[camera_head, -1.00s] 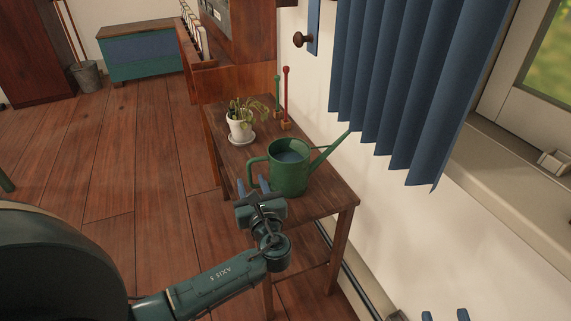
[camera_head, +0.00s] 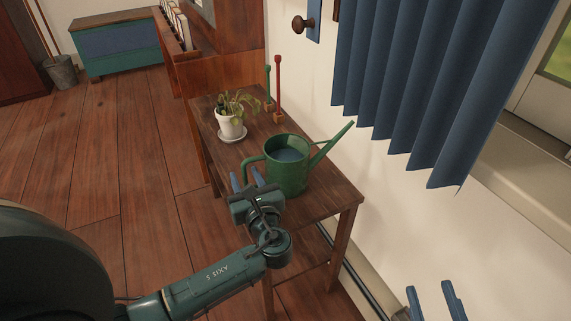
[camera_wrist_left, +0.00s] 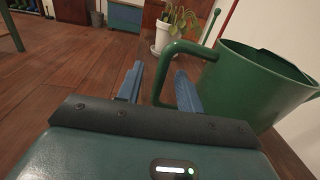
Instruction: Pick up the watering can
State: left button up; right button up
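The green watering can (camera_head: 287,176) stands upright on a small wooden table (camera_head: 325,196), with its spout pointing to the upper right and its handle on the left. Its inside looks blue-grey. My left gripper (camera_head: 246,179) is just in front of the handle, with its two blue fingers apart.
A potted plant (camera_head: 230,127) on a saucer stands behind the can. Red (camera_head: 278,85) and green (camera_head: 267,83) thin upright objects stand behind it near the wall. A blue curtain (camera_head: 410,90) hangs at the right. Wooden floor (camera_head: 100,170) lies clear to the left.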

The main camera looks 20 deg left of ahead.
pick_arm(q)
grip_shut()
dwell(1.3)
jog(key=shift+r, duration=0.25)
